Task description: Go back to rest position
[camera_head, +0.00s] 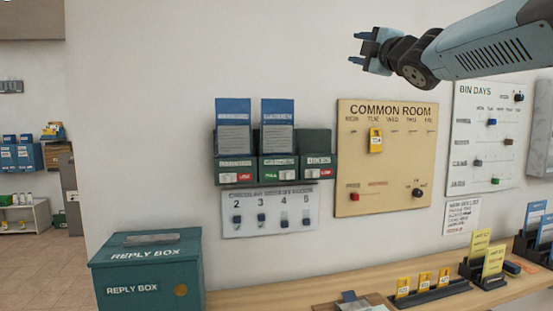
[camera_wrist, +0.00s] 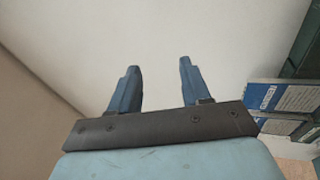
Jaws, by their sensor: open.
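My gripper (camera_head: 356,48) is at the top of the head view, raised in front of the bare wall above the common room board. Its two blue fingers are spread apart with nothing between them. In the wrist view my gripper (camera_wrist: 155,85) also shows open and empty, with pale wall beyond the fingertips. My arm comes in from the upper right corner of the head view.
The cream common room board (camera_head: 386,155) and white bin days board (camera_head: 488,135) hang below my arm. Left are wall pockets (camera_head: 235,170) with blue leaflets and a numbered panel (camera_head: 270,212). A green reply box (camera_head: 150,270) stands lower left. The wooden counter (camera_head: 255,296) holds yellow cards.

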